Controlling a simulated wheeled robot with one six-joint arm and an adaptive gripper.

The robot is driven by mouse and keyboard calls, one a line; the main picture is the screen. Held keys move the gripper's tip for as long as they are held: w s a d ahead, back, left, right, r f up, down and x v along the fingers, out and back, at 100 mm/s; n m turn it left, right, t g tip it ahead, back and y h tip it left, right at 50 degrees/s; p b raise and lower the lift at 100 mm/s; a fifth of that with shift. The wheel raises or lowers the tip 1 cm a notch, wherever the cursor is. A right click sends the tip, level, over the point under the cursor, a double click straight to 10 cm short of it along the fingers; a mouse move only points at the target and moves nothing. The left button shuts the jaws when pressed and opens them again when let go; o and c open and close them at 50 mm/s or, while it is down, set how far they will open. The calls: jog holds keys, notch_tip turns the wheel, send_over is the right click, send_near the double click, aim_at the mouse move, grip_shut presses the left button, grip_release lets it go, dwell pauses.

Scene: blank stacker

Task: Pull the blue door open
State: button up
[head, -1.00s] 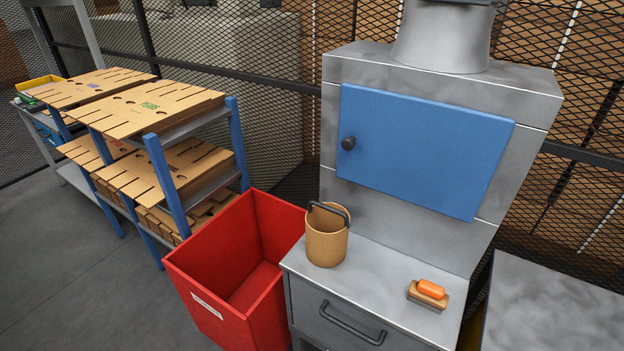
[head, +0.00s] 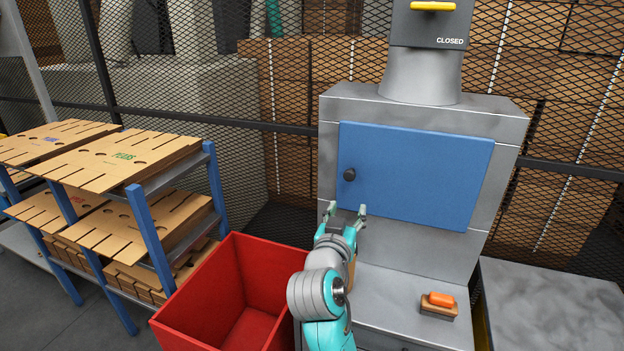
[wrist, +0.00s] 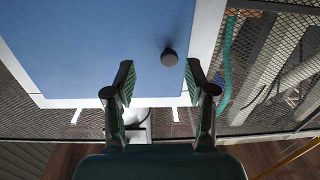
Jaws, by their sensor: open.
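The blue door (head: 420,180) is shut flat on the front of the grey machine (head: 480,115). Its round dark knob (head: 349,174) sits near the door's left edge. My gripper (head: 347,207) is open and empty, just below the knob in the head view. In the wrist view the door (wrist: 90,45) fills the upper left and the knob (wrist: 169,57) shows beyond the open fingertips (wrist: 159,75), between their lines. The fingers are apart from the knob.
A red bin (head: 215,290) stands at the left of the machine. A brush with an orange handle (head: 440,300) lies on the grey counter (head: 385,285). My arm mostly hides a tan bucket (head: 352,271). A blue-post rack of flat cardboard (head: 130,185) is at the left.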

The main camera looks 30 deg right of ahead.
aim_at(349, 177)
jog(key=shift+m, duration=0.5)
jog(key=w+d+r, duration=0.1)
jog(key=w+d, duration=0.1)
jog(key=w+d+r, duration=0.1)
jog(key=w+d, duration=0.1)
jog(key=w, duration=0.1)
jog(key=w+d+r, duration=0.1)
jog(key=w+d, duration=0.1)
jog(key=w, duration=0.1)
jog(key=shift+w+d+r, duration=0.15)
jog(key=shift+d+r, duration=0.05)
jog(key=shift+d, duration=0.15)
grip_shut()
